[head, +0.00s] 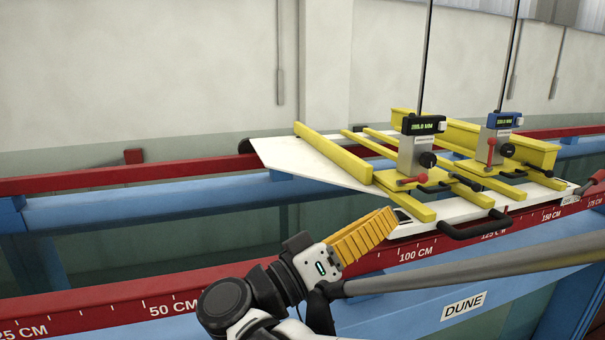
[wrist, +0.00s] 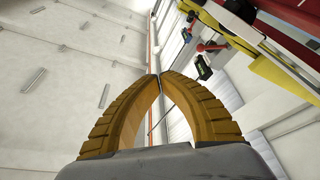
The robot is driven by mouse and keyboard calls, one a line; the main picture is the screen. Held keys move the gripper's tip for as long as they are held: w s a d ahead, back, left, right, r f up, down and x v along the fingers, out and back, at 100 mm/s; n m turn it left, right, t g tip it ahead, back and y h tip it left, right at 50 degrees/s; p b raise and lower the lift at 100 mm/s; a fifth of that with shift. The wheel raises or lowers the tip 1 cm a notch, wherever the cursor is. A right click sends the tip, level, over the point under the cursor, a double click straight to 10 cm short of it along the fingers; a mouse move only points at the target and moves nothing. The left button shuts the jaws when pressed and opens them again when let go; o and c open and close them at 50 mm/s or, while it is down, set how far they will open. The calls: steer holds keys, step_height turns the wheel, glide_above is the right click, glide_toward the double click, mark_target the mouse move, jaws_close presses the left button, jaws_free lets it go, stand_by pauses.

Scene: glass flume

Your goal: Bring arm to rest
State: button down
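My gripper (head: 385,222) has ribbed orange-yellow fingers and is at the lower middle of the head view, in front of the flume's red rail. The fingers point up and to the right, close to the near edge of the white carriage board. In the wrist view my gripper (wrist: 157,76) shows its two curved fingers with the tips meeting. No object shows between them. Behind the fingertips the wrist view shows the wall and ceiling, with parts of the carriage at the upper right.
The white carriage (head: 305,160) with yellow beams bears two gauges with displays, a left gauge (head: 418,145) and a right gauge (head: 497,140). A black handle (head: 474,230) juts out in front. A grey bar (head: 470,266) crosses the lower right. The red rail (head: 120,311) carries a scale.

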steer(key=s+d+f+n+g+y+b, duration=0.15)
steer(key=d+f+y+b, duration=0.4)
steer(key=f, duration=0.75)
steer(key=s+d+f+n+g+y+b, duration=0.1)
steer(key=d+f+n+g+y+b, duration=0.2)
steer(key=d+f+b, duration=0.75)
steer(key=s+a+f+y+b, duration=0.2)
steer(key=a+f+y, duration=0.1)
steer(key=f, duration=0.4)
steer(key=s+a+f+y+b, duration=0.1)
steer(key=s+a+f+y, duration=0.1)
steer(key=f, duration=0.5)
steer(key=s+a+f+t+y+b, duration=0.1)
steer(key=s+a+f+y+b, duration=0.1)
steer(key=f, duration=0.6)
steer(key=s+a+y, duration=0.1)
steer(key=a+y, duration=0.1)
steer(key=y, duration=0.1)
steer(key=shift+a+b, duration=0.15)
steer(key=shift+b, duration=0.15)
